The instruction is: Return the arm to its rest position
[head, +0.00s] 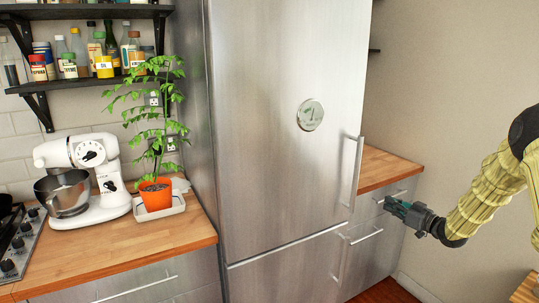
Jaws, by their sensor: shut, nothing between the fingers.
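My gripper (394,206) is at the right, at the end of my arm, which reaches in from the right edge. It is shut and empty. Its fingers point left, in front of the drawer fronts to the right of the tall steel fridge (270,130). The fridge's upper door handle (356,172) is a little left of the fingertips. I cannot tell how far in depth the gripper is from the handle.
A wooden counter (385,168) with a steel drawer (365,250) lies behind my gripper. On the left counter stand a white stand mixer (90,175), a plant in an orange pot (155,194) and a stove (15,245). Shelves (80,82) hold jars above.

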